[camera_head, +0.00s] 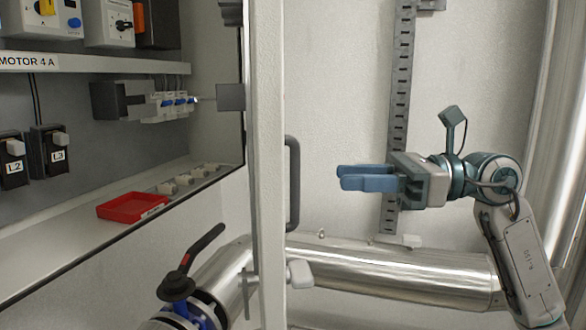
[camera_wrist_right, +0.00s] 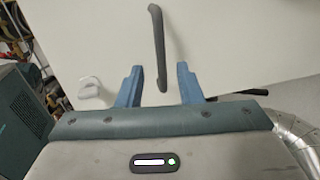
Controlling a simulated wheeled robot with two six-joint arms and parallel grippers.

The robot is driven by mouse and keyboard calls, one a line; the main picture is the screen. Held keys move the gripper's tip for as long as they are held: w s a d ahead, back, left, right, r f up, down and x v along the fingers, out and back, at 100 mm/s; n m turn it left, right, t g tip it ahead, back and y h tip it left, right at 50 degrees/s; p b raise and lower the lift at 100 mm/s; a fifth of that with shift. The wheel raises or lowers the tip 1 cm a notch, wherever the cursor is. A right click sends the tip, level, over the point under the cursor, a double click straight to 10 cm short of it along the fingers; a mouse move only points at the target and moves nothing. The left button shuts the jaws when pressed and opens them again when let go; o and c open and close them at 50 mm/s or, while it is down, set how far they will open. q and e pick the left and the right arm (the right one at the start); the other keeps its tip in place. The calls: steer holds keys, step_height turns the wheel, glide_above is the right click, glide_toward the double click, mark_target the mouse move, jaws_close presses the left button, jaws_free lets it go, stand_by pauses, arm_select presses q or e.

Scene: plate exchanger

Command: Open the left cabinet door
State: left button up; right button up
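The cabinet door (camera_head: 266,120) shows nearly edge-on as a tall white panel in the head view, standing open beside the cabinet interior. Its dark bar handle (camera_head: 293,185) is on the panel's right side; the handle also shows in the right wrist view (camera_wrist_right: 159,45). My right gripper (camera_head: 342,177) is to the right of the handle, fingers pointing left at it with a gap between. In the right wrist view the blue fingers are apart and empty, and the handle's lower end lies beyond and between them, apparently untouched. My left gripper is not in view.
The open cabinet holds switches, breakers (camera_head: 172,105) and a red tray (camera_head: 133,207). A shiny pipe (camera_head: 400,272) runs below my right gripper. A valve with a black and red lever (camera_head: 200,248) stands at the bottom left. A slotted rail (camera_head: 402,75) is on the wall behind.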

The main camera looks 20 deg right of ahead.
steer(key=p, duration=0.4)
glide_above(294, 217)
steer(key=d, duration=0.2)
steer(key=shift+p+x, duration=0.4)
steer(key=shift+x, duration=0.6)
steer(key=shift+c, duration=0.4)
jaws_close()
